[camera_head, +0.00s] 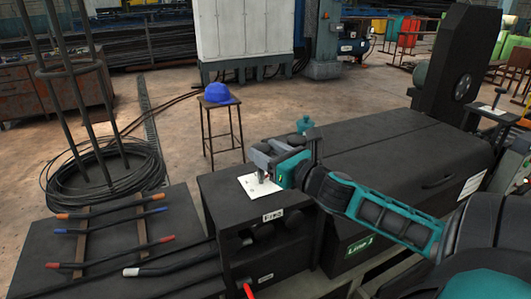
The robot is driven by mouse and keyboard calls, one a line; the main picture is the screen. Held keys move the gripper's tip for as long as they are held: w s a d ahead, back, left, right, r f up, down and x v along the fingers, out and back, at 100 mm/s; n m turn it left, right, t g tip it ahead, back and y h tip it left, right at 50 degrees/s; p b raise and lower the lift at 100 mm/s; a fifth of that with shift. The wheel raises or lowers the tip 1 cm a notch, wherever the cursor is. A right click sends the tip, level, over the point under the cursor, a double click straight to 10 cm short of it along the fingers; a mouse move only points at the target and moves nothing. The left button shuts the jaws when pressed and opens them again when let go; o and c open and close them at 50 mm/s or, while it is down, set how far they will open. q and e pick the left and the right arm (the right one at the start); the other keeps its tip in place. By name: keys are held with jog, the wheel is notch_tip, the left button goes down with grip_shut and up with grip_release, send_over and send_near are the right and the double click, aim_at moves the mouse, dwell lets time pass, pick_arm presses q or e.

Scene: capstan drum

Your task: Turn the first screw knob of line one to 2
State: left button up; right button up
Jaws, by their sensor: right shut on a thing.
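The line one unit is a black machine with a green "LINE 1" label (360,246) on its front. A white dial plate (250,187) lies flat on top of the black cabinet (222,195) at the machine's left end. My right gripper (262,177) reaches over this plate from the right and is shut on the small screw knob standing on it. The fingers mostly hide the knob, and its pointer and the plate's numbers are too small to read. My left gripper is not in view.
Another white plate (492,109) sits on a black stand at the right. A wooden stool with a blue helmet (218,93) stands behind the cabinet. A low black platform (110,260) with coloured-ended bars is at the left, near a wire coil (105,180). Open floor lies behind.

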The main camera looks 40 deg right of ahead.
jog(key=shift+d+n+g+y, duration=0.2)
jog(key=shift+n+y, duration=0.6)
jog(key=shift+y, duration=0.45)
jog(key=shift+d+n+g+y, duration=0.1)
jog(key=shift+d+n+y, duration=0.1)
jog(key=shift+n+y, duration=0.85)
jog(key=shift+y, duration=0.5)
jog(key=o, duration=1)
jog(key=shift+w, duration=0.1)
jog(key=v, duration=1.3)
jog(key=shift+r, duration=0.1)
